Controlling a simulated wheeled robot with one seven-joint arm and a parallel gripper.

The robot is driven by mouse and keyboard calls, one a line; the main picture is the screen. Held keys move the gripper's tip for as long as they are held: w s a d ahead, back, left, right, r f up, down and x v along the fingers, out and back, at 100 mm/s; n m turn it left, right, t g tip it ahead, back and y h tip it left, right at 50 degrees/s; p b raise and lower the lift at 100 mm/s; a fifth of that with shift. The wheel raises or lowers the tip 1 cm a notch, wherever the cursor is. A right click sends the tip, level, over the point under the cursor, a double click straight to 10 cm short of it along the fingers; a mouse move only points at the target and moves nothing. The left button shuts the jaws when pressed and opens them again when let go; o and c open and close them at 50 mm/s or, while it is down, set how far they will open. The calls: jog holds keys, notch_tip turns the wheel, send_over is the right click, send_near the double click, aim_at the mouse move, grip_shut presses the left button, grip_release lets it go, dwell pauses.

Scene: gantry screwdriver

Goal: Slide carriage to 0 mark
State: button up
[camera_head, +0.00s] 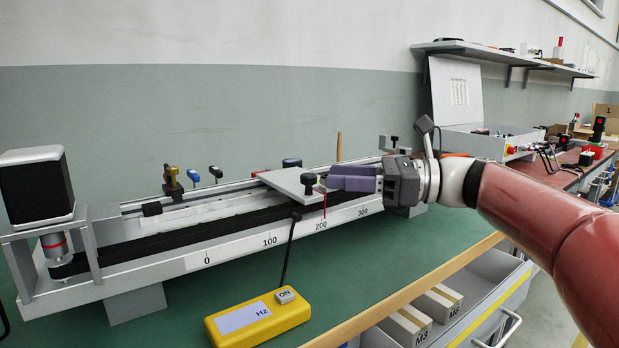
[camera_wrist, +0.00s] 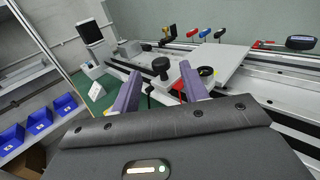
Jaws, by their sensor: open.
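The carriage (camera_head: 285,181) is a light grey plate on the gantry rail, with an upright black knob (camera_head: 308,181) at its front right corner. Its red pointer (camera_head: 324,206) stands at about the 200 mark of the white scale (camera_head: 238,248). The 0 mark (camera_head: 206,256) is farther left. My gripper (camera_head: 329,179) has purple fingers and is open and empty, just right of the knob. In the wrist view the knob (camera_wrist: 161,68) shows between and just beyond the fingertips (camera_wrist: 160,75). The carriage plate (camera_wrist: 222,66) lies right of them. I cannot tell whether anything touches.
A motor box (camera_head: 38,186) stands at the rail's left end. A yellow control box (camera_head: 258,317) with an ON button sits on the green bench in front, its black cable (camera_head: 290,245) rising before the scale.

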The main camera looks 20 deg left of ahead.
aim_at(308, 174)
jog(key=a, duration=0.6)
jog(key=shift+s, duration=0.25)
jog(key=shift+c, duration=0.4)
grip_shut()
